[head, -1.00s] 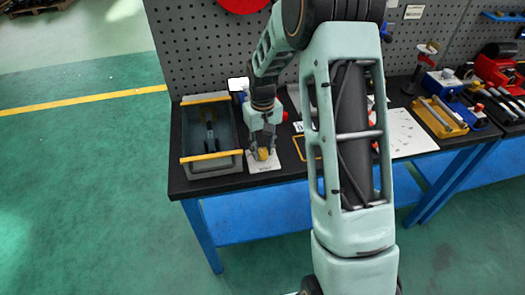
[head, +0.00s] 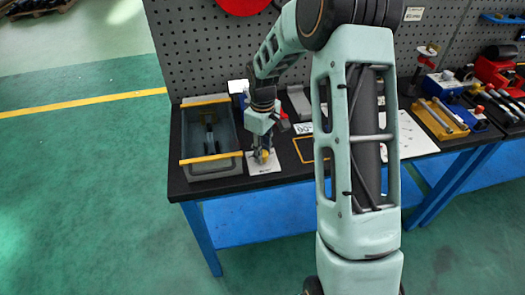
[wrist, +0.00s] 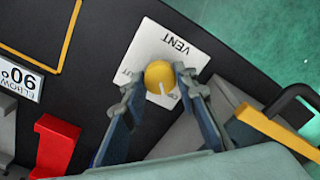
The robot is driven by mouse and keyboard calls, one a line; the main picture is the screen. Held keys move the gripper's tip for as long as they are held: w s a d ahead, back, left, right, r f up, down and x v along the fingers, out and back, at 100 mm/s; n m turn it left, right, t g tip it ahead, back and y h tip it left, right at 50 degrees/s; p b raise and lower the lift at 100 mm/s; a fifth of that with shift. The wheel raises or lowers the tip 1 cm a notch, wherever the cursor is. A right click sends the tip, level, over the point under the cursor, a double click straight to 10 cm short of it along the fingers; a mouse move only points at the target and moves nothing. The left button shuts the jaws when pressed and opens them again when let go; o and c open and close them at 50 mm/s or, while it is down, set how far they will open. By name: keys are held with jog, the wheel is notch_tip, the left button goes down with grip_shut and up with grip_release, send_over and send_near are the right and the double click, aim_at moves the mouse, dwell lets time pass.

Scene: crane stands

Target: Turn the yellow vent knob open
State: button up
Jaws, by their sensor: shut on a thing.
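The yellow vent knob (wrist: 160,77) sits on a white plate (wrist: 168,39) marked VENT in the wrist view. My gripper (wrist: 158,92) is shut on the knob, with one finger on each side of it. A white pointer line on the knob is aimed down and slightly right in that view. In the head view the knob (head: 264,155) shows under my gripper (head: 262,151), and its plate (head: 263,168) lies near the bench's front edge. The lettering beside the knob is partly hidden by the fingers.
A grey tray with yellow edges (head: 185,161) stands left of the plate; it holds a dark tool. A red block (wrist: 57,143) and a 90° elbow label (wrist: 20,79) lie on the other side. A grey pegboard (head: 190,50) rises behind.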

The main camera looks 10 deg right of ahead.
dwell(0.3)
jog(key=o, duration=1.2)
jog(key=shift+c, duration=0.2)
notch_tip(320, 180, up, 12)
jog(key=shift+w, duration=0.1)
